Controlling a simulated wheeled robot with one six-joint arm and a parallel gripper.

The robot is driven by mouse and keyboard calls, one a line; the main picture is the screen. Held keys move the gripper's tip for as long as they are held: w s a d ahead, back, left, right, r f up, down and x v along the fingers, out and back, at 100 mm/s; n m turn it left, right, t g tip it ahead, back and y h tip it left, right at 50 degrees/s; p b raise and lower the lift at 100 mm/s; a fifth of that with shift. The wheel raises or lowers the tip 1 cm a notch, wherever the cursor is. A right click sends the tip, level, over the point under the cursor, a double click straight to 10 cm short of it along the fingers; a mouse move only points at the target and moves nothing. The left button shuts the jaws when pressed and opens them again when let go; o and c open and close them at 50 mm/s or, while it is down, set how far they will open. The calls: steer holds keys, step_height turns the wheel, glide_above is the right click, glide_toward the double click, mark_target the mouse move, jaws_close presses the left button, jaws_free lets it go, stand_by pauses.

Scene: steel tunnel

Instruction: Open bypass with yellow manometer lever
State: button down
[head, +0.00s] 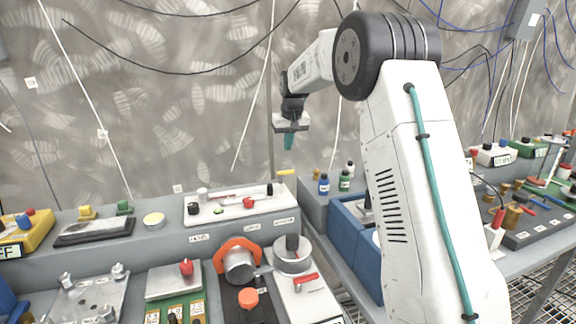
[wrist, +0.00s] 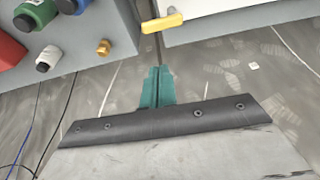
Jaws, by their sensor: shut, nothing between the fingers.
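The yellow lever (head: 286,172) sticks out at the right end of the white panel (head: 243,206) on the raised back ledge. In the wrist view the yellow lever (wrist: 162,21) lies just above my fingertips in the picture, apart from them. My gripper (head: 289,142) hangs above the lever, with its teal fingers pointing down. In the wrist view my gripper (wrist: 158,70) has its two teal fingers pressed together, with nothing between them. No manometer dial can be made out in either view.
A blue bottle (head: 324,184) and a green bottle (head: 345,181) stand right of the lever, beyond a gap. An orange-rimmed valve (head: 238,262) and a red-handled device (head: 305,283) are on the front bench. A blue bin (head: 352,235) stands at right.

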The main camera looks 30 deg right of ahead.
steer(key=shift+w+d+r+t, duration=0.1)
steer(key=shift+w+r+t, duration=0.3)
steer(key=shift+r, duration=0.35)
steer(key=a+x, duration=0.1)
steer(key=x, duration=0.9)
steer(key=shift+s+d, duration=0.2)
steer(key=shift+s, duration=1.85)
steer(key=shift+d, duration=0.1)
